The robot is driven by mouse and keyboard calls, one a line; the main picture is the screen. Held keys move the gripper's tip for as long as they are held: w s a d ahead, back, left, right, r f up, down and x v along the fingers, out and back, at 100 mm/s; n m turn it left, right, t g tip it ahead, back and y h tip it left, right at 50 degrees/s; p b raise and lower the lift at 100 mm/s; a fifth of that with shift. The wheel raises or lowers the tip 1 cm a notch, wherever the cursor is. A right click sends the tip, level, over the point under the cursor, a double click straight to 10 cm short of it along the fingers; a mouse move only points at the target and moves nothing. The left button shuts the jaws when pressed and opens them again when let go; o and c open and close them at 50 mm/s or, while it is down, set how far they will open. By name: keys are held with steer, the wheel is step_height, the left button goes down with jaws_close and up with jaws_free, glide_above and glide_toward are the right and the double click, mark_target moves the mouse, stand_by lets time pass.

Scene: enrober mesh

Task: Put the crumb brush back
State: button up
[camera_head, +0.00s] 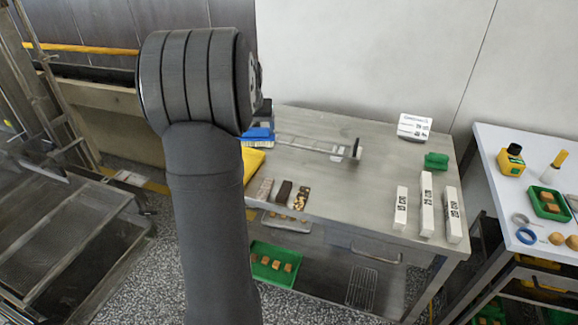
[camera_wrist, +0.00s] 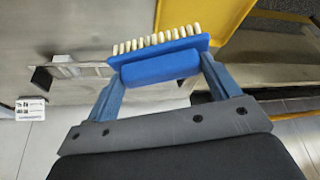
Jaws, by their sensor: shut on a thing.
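The crumb brush (camera_wrist: 158,68) has a blue back and a row of pale bristles. In the wrist view my gripper (camera_wrist: 163,62) is shut on the brush, with one finger at each end of its blue body. The bristles face away from the wrist, towards a yellow surface (camera_wrist: 205,18). In the head view a blue part of the brush (camera_head: 258,135) shows beside my arm, above the left end of the steel table (camera_head: 345,195). My arm hides most of the gripper there. I cannot tell whether the brush touches anything below it.
A metal rail with an upright end plate (camera_head: 355,150) lies right of the brush. Several bars (camera_head: 284,192) lie at the table's front left. White labelled blocks (camera_head: 427,205), a green block (camera_head: 436,161) and a sign (camera_head: 414,127) stand at the right. The table's middle is clear.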

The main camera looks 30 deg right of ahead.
steer(key=s+d+m+h, duration=0.1)
steer(key=s+d+m, duration=0.1)
steer(key=s+d, duration=0.45)
steer(key=s+d+m, duration=0.2)
steer(key=s+d, duration=0.2)
steer(key=d, duration=0.5)
steer(key=shift+g, duration=0.4)
steer(key=shift+w+a+f, duration=0.75)
steer(key=shift+w+f, duration=0.95)
steer(key=shift+f, duration=0.3)
steer(key=shift+w+a+f, duration=0.8)
steer(key=shift+w+f, duration=0.85)
steer(key=shift+f, duration=0.3)
steer(key=shift+w+a+f, duration=0.75)
steer(key=shift+w+f, duration=0.95)
steer(key=shift+f, duration=0.3)
steer(key=shift+f, duration=0.1)
steer(key=o, duration=0.5)
steer(key=shift+f, duration=0.1)
steer(key=o, duration=0.4)
steer(key=v, duration=1.2)
steer(key=shift+a, duration=0.1)
